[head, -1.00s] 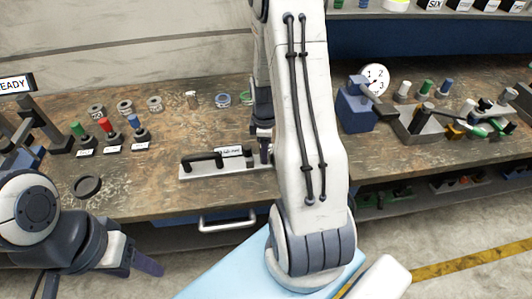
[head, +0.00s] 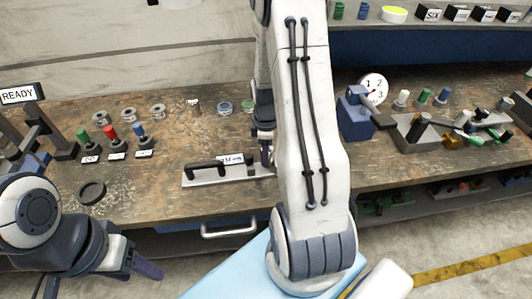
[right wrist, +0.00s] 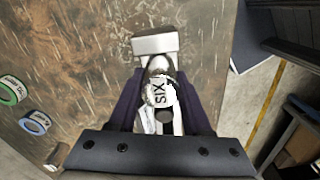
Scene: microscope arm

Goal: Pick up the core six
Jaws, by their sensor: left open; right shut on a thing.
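In the head view my right gripper (head: 264,150) is at the right end of a metal plate with a black handle, largely hidden by my own arm, and the core cannot be made out there. My left gripper (head: 148,268) is open and empty in front of the bench's front edge, at lower left.
The metal plate (head: 205,179) lies near the bench's front edge. Several rings (head: 128,109) lie behind it.

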